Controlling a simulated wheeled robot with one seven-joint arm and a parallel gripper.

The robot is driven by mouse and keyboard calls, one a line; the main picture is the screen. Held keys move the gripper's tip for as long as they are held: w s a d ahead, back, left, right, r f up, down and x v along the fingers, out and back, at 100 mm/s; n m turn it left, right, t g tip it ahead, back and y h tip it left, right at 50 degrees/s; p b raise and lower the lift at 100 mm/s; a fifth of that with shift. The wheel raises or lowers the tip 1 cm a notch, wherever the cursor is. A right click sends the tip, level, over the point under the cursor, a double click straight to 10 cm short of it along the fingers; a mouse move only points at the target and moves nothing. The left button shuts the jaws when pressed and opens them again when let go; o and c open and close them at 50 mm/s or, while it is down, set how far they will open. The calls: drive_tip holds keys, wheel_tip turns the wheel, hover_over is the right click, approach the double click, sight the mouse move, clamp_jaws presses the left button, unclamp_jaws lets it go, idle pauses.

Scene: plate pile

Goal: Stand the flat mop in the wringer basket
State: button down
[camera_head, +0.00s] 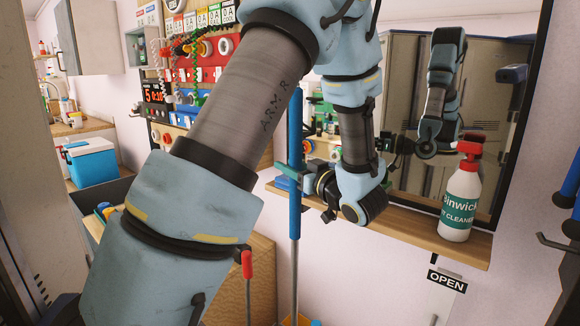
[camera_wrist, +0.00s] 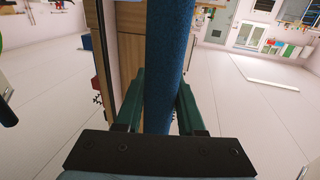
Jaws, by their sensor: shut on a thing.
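In the wrist view the handle (camera_wrist: 168,50) passes between the fingers of my gripper (camera_wrist: 160,85). The mop's flat head is not visible. A small orange-yellow edge (camera_head: 302,320) shows at the bottom by the pole; I cannot tell whether it belongs to the wringer basket.
A wooden shelf (camera_head: 420,235) under a mirror (camera_head: 408,70) runs along the wall right of the handle. A spray bottle (camera_head: 460,195) stands on it. A wooden cabinet (camera_head: 262,280) and a red-tipped handle (camera_head: 247,265) are left of the pole. Wrist view shows open floor (camera_wrist: 255,100).

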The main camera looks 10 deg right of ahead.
drive_tip(key=shift+c, duration=2.2)
unclamp_jaws()
